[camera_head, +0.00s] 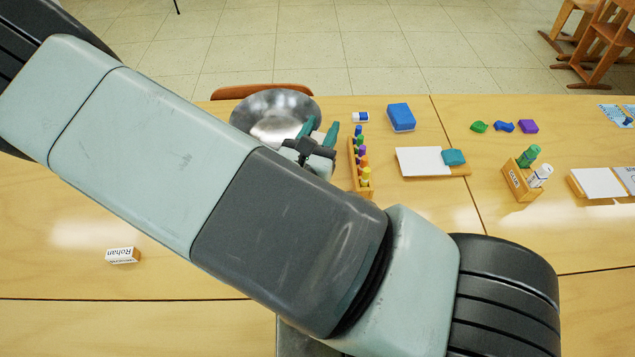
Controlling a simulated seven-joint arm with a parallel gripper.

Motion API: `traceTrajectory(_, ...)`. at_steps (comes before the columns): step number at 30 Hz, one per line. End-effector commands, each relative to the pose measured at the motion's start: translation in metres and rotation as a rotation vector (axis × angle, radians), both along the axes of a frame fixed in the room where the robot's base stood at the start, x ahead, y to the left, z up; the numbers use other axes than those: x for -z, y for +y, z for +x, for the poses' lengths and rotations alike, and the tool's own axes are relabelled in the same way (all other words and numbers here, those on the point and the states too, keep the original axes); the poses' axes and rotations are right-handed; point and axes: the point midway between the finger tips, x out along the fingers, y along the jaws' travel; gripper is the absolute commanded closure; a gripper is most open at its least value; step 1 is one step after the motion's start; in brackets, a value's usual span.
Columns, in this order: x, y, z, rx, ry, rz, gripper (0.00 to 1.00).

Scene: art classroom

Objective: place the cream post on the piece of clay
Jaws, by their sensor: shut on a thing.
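My gripper (320,127) is beyond my forearm, at the right edge of a silver bowl. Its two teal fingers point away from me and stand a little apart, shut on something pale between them. I take this to be the cream post, but its outline is too small to make out. Small lumps that look like clay lie in a row at the back right, well away from my gripper: a green one (479,127), a blue one (504,127) and a purple one (528,126). I cannot tell which is the piece of clay meant.
The silver bowl (262,108) is beside my gripper. A wooden rack (352,172) of coloured pegs stands just right of it. A blue block (401,117), a white board (416,161) and a bottle holder (517,183) stand further right. My arm hides much of the front table.

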Motion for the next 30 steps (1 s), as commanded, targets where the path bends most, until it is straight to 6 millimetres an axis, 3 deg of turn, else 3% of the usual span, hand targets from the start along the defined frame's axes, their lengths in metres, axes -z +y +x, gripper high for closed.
traceTrajectory(6,0.038,-0.003,0.001,0.007,0.003,-0.004,0.95)
traceTrajectory(18,0.088,-0.003,0.001,0.007,0.001,-0.003,0.95)
traceTrajectory(30,0.096,-0.002,0.000,0.007,0.000,-0.001,0.95)
